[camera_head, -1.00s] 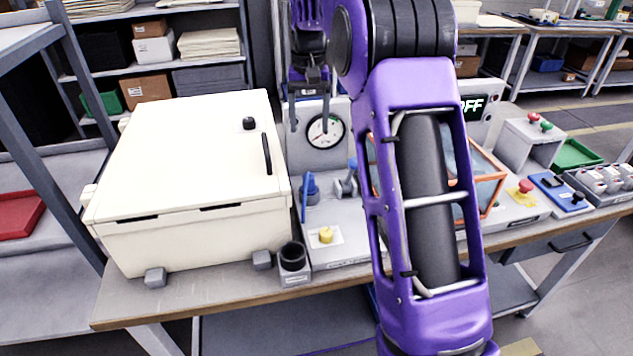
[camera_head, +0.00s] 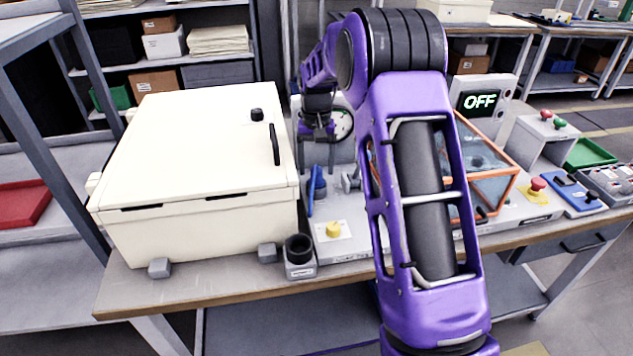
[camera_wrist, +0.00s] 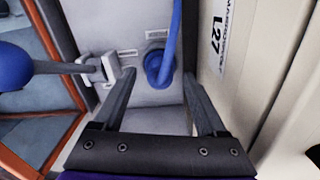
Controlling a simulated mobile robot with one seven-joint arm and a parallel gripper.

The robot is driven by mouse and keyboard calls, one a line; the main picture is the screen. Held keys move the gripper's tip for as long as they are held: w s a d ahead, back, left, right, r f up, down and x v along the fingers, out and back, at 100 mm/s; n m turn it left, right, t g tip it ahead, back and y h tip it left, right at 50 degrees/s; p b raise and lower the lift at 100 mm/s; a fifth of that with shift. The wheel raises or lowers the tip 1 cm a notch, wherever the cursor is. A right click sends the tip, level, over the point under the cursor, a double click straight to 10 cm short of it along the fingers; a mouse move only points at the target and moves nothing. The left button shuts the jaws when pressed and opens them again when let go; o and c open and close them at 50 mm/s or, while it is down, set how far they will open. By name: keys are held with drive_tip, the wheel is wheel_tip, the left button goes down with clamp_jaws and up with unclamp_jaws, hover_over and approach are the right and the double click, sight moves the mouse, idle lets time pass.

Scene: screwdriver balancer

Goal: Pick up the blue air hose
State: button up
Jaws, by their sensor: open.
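The blue air hose (camera_head: 318,188) stands upright on the grey bench panel, just right of the white cabinet. In the wrist view the hose (camera_wrist: 168,52) rises in a curve from a round blue base. My gripper (camera_head: 318,158) is above the hose in the head view, pointing down. In the wrist view my gripper (camera_wrist: 158,78) is open, with one finger on each side of the hose base in the picture. Nothing is held. I cannot tell whether the fingers are level with the hose.
The white cabinet (camera_head: 195,165) stands close on the left. A lever with a blue ball knob (camera_wrist: 14,66) is on the other side. A yellow button (camera_head: 333,229) and a black cup holder (camera_head: 299,248) are in front. An orange-framed clear box (camera_head: 485,165) stands right.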

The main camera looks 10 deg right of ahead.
sight(316, 168)
wheel_tip(316, 168, down, 2)
drive_tip(key=shift+f, duration=0.1)
clamp_jaws()
idle(0.5)
wheel_tip(316, 168, up, 10)
drive_tip(key=shift+r+p, duration=0.1)
drive_tip(key=shift+p, duration=0.5)
